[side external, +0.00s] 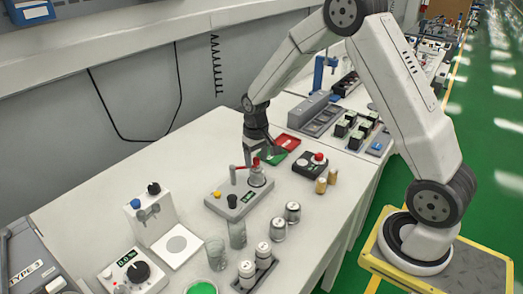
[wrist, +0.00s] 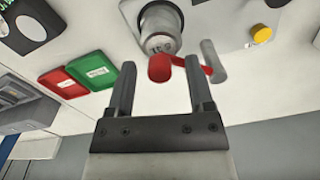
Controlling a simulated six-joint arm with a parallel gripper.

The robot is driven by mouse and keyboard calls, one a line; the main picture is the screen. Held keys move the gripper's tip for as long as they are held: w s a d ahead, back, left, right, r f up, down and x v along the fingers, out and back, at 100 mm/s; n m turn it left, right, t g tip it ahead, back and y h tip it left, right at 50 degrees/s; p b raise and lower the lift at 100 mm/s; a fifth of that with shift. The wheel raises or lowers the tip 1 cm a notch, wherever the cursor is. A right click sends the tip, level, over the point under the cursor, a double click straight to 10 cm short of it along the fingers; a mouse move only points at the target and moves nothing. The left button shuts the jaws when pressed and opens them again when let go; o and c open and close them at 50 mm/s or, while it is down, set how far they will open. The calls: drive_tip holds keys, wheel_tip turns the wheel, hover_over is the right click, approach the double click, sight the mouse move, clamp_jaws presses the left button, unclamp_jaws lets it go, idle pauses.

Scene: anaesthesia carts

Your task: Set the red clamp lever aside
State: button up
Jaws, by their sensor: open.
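The red clamp lever (wrist: 163,67) is a short red bar with a rounded end, at the silver metal cylinder (wrist: 160,24) of a light grey fixture. In the wrist view my gripper (wrist: 158,75) is open, and the lever's rounded end shows between its two fingertips. I cannot tell whether either finger touches it. In the side view my gripper (side external: 262,155) is above the fixture (side external: 239,196), and the red lever (side external: 256,163) shows small at the fingers, partly hidden. A grey post (wrist: 212,60) stands at the lever's right side in the wrist view.
Red (side external: 287,141) and green (side external: 276,157) trays lie behind the fixture. A black box with a red button (side external: 310,164) and brass cylinders (side external: 326,182) stand to the right. Metal canisters (side external: 285,218) and glass beakers (side external: 237,232) stand in front. Some bare table lies left of the fixture.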

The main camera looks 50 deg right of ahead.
clamp_jaws()
idle(1.4)
